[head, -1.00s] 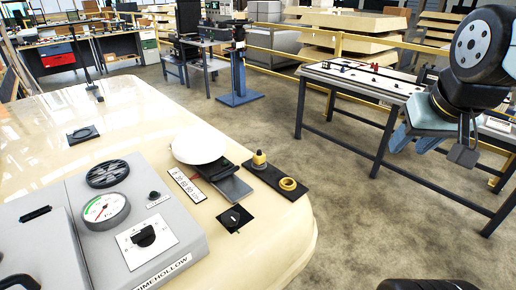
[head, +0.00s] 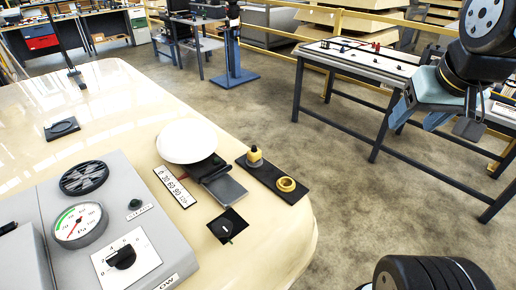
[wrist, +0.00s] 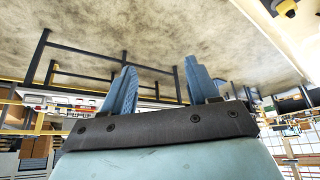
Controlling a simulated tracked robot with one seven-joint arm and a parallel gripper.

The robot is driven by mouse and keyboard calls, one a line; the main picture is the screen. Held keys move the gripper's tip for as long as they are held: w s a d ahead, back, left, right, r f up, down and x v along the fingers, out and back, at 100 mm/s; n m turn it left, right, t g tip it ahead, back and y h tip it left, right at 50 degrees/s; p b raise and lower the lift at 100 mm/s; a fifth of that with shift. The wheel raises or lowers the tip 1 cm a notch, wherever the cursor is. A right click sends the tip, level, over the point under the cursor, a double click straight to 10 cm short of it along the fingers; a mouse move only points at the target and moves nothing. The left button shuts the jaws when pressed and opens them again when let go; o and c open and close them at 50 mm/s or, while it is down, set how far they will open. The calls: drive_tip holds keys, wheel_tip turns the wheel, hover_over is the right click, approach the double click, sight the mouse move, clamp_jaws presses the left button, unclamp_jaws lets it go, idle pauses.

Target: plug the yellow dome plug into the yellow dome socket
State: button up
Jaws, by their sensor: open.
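The yellow dome plug (head: 254,156) stands at the left end of a black plate near the right edge of the cream surface. It has a yellow top and a dark base. The yellow dome socket (head: 287,184), a yellow ring, sits at the right end of the same plate, apart from the plug. My gripper (head: 418,112) is at the upper right, over the floor in the picture, away from both. Its two blue fingers (wrist: 158,85) are spread with nothing between them in the wrist view. A yellow and black thing (wrist: 287,8) shows at that view's top right; I cannot tell which it is.
A white disc (head: 187,141) on a dark scale mount and a black knob plate (head: 227,226) are close left of the black plate (head: 268,177). A grey gauge panel (head: 110,225) stands at the lower left. A long table (head: 345,66) is behind my gripper.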

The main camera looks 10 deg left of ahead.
drive_tip(key=w+a+n+g, duration=0.2)
drive_tip(key=w+a+n, duration=0.1)
drive_tip(key=w+a, duration=0.35)
drive_tip(key=n+g, duration=0.4)
drive_tip(key=n, duration=0.3)
hover_over(254, 150)
wheel_tip(254, 150, down, 10)
drive_tip(key=shift+s+r, duration=0.1)
drive_tip(key=shift+r, duration=0.15)
drive_tip(key=shift+f, duration=4.5)
